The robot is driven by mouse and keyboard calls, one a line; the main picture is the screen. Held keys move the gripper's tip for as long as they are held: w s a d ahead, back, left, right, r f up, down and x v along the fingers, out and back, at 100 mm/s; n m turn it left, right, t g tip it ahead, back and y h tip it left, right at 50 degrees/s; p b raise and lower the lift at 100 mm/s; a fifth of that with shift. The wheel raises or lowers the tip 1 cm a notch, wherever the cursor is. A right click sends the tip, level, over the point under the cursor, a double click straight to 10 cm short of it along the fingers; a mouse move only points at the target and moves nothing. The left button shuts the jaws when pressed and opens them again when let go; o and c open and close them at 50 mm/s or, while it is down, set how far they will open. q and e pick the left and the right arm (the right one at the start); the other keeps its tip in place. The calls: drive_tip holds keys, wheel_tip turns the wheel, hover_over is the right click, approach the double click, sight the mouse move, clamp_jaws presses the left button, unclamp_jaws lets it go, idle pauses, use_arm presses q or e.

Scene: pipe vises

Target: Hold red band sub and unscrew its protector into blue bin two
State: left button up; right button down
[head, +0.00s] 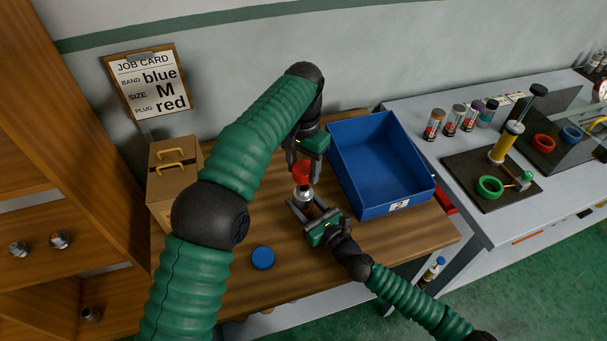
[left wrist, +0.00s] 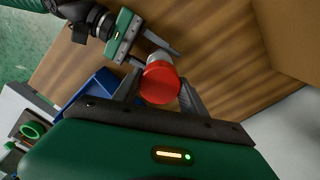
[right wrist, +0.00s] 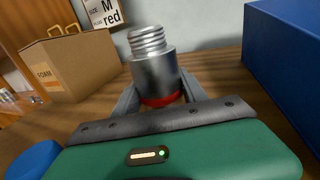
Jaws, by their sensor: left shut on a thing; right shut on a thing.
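The sub (right wrist: 153,74) is a silver cylinder, upright, with bare threads on top and a red band (right wrist: 162,100) low down. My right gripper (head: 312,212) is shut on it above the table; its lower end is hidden. It also shows in the head view (head: 302,193). The red protector (head: 302,174) is in my left gripper (head: 302,163), which points down and is shut on it directly above the sub. In the left wrist view the protector (left wrist: 160,84) partly covers the sub. The right wrist view shows the threads uncovered. Blue bin two (head: 398,207) stands just right of both grippers.
A cardboard box (head: 162,183) stands at the back left under a job card (head: 144,80). A blue disc (head: 262,258) lies at the front of the wooden table. A grey bench (head: 440,170) to the right carries banded cylinders and a dark mat with tools.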

drive_tip(key=c, duration=0.6)
unclamp_jaws()
drive_tip(key=shift+o, duration=0.2)
drive_tip(key=shift+d, duration=0.1)
